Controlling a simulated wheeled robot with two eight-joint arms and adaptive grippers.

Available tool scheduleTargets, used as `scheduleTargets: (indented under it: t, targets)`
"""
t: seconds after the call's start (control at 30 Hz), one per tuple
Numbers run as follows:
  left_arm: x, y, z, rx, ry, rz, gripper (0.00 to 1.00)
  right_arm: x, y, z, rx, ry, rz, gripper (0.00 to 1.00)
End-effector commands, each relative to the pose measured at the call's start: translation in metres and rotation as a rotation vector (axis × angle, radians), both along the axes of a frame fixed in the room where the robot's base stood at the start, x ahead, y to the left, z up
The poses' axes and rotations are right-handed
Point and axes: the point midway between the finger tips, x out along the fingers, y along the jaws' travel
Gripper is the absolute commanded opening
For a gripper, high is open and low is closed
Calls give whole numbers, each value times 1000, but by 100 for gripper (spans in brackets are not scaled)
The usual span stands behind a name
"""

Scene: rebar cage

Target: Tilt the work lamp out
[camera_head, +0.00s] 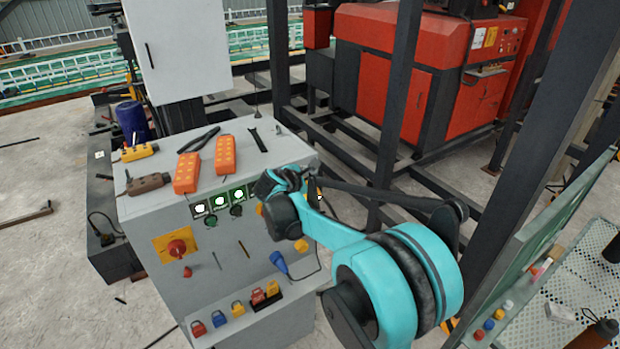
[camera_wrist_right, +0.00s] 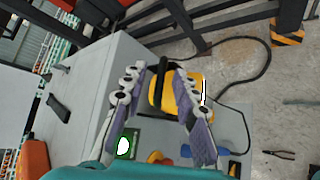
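The yellow work lamp (camera_wrist_right: 170,92), with a black part on top and a bright white strip on its right, shows in the right wrist view beside the grey cabinet. My right gripper (camera_wrist_right: 158,72) has its two fingers spread, one on each side of the lamp's yellow body. I cannot tell whether they touch it. In the head view my right gripper (camera_head: 280,183) is at the cabinet's upper right front corner, and the arm hides most of the lamp. My left gripper is not in view.
The grey control cabinet (camera_head: 230,275) carries orange pendants (camera_head: 225,155) on top and a red emergency stop (camera_head: 177,248) in front. Dark steel posts (camera_head: 395,110) stand behind my right arm. A cable (camera_wrist_right: 262,50) loops behind the lamp. Pliers (camera_wrist_right: 278,155) lie on the floor.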

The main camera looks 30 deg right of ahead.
Motion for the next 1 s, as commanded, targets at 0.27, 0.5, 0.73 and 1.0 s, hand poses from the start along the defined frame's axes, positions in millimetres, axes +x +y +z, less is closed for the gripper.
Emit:
scheduleTargets:
  t: [0.27,0.5,0.73,1.0]
  targets:
    - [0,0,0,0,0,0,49,-34,42,30,1,1,4,29]
    - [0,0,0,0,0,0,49,-54,65,48,1,1,1,29]
    - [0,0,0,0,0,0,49,-58,69,51,1,0,-1,29]
    - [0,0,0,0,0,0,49,-57,69,51,1,0,-1,29]
